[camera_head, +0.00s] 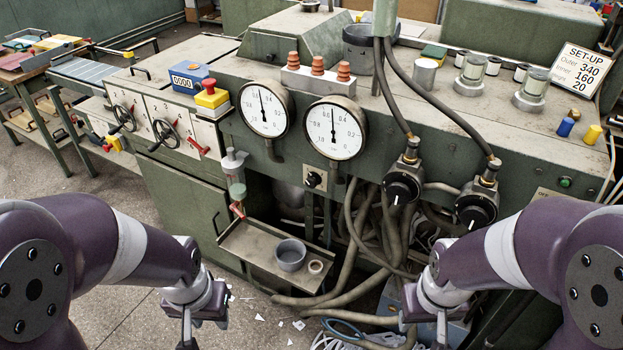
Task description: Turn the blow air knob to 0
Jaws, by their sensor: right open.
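Two round black knobs sit on the green machine's front, a left one (403,188) and a right one (476,210). Each has a hose fitting above it and a white mark pointing downward. A small black knob (314,179) on a light plate sits below the gauges. I cannot read which is the blow air knob. My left gripper (188,336) hangs at the bottom edge, left of and below the knobs; its fingertips are cut off or unclear. My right gripper (440,336) is open at the bottom edge, below the black knobs and apart from them.
Two white dial gauges (334,128) stand above a small shelf (235,238) holding a grey cup (291,255). Thick hoses (350,225) hang below the knobs. A set-up card (575,70) stands at the right. Red-handled valves (200,147) are at the left. Open floor lies at lower left.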

